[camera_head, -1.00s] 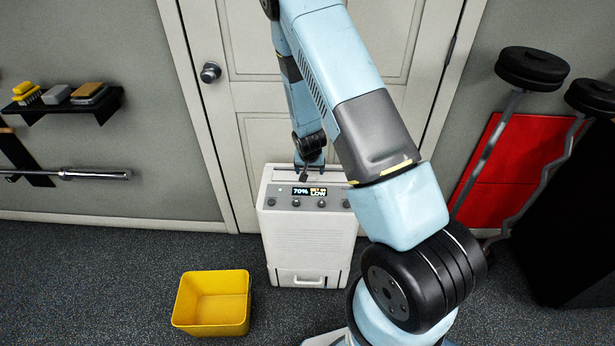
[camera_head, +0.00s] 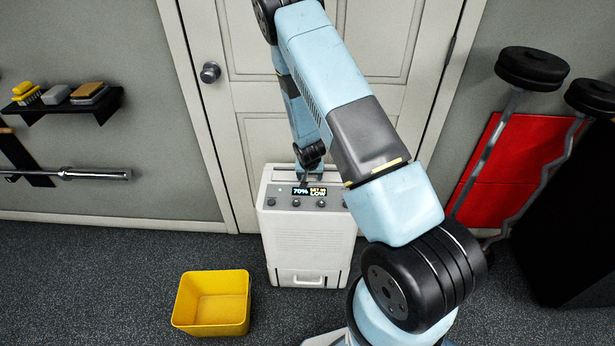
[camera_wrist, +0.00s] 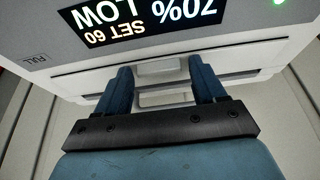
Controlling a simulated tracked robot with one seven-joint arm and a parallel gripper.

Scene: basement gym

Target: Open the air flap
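The air flap (camera_wrist: 85,77) is the pale panel on top of the white dehumidifier (camera_head: 306,240), beyond its control strip. It looks closed, lying nearly flush with the top. A small grey tab (camera_wrist: 162,68) shows at the flap in the wrist view. My gripper (camera_wrist: 163,80) is open, with one blue finger on each side of the tab and a visible gap between them. I cannot tell whether the fingers touch the flap. In the head view my gripper (camera_head: 306,180) is over the dehumidifier's top, and my wrist hides part of the flap.
The lit display (camera_head: 309,191) reads 70% and sits among knobs near the top front edge. A yellow bin (camera_head: 212,303) stands on the floor at front left. A door (camera_head: 270,140) is close behind the dehumidifier. Weights (camera_head: 532,68) stand at right.

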